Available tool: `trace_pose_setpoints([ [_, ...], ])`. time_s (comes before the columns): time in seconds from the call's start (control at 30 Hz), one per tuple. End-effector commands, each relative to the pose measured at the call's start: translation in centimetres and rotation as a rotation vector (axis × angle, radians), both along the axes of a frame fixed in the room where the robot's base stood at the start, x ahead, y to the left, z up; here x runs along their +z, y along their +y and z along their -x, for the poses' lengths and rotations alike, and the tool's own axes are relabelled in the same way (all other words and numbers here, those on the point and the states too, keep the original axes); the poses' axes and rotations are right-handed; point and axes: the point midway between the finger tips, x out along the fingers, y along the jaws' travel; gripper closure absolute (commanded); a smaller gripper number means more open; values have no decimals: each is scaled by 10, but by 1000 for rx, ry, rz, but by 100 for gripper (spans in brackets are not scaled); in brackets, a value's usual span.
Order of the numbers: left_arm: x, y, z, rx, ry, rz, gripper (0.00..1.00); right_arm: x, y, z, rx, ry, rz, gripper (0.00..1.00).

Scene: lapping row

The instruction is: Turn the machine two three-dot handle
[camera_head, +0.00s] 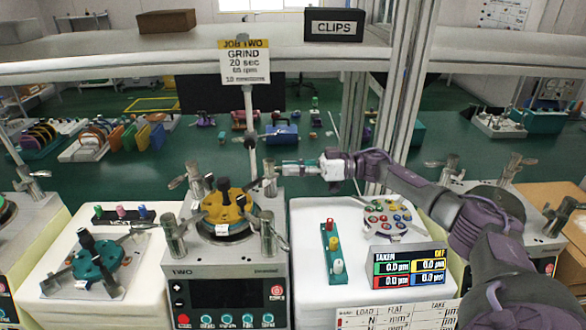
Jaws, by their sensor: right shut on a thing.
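Machine two (225,272) is a grey unit marked TWO, with a dark screen and a row of buttons on its front. A yellow disc (227,207) with dark knobs sits on top, ringed by metal posts with small handles. My right gripper (277,168) reaches in from the right and is shut on the handle at the back right post (269,180). The fingers largely hide that handle, and its dots are too small to make out. Other handles show at the back left (178,182) and front left (168,222). My left gripper is not in view.
A JOB TWO card (245,62) hangs above machine two. A shelf (130,58) crosses overhead, and a metal upright (405,95) stands behind my right arm.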

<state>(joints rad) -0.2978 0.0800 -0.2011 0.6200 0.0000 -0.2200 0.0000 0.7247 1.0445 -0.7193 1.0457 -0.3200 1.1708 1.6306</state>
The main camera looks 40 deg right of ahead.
Motion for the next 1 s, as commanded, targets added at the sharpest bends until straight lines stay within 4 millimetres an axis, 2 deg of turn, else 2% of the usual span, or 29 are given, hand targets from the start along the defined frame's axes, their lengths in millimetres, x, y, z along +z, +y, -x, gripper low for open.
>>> trace_pose_setpoints([
  [0.03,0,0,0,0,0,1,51,0,-1,0,-3,0,2,82],
  [0.17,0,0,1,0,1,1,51,0,-1,0,-2,-1,1,60],
  [0.2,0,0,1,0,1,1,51,0,0,0,-2,-1,1,58],
  [0.47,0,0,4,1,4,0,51,1,0,0,-1,-1,1,58],
  [0.57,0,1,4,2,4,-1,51,6,0,0,0,-2,0,58],
  [0.67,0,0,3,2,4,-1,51,20,-1,0,-2,-5,2,58],
  [1.0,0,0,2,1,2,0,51,83,-1,0,-2,-3,2,58],
])
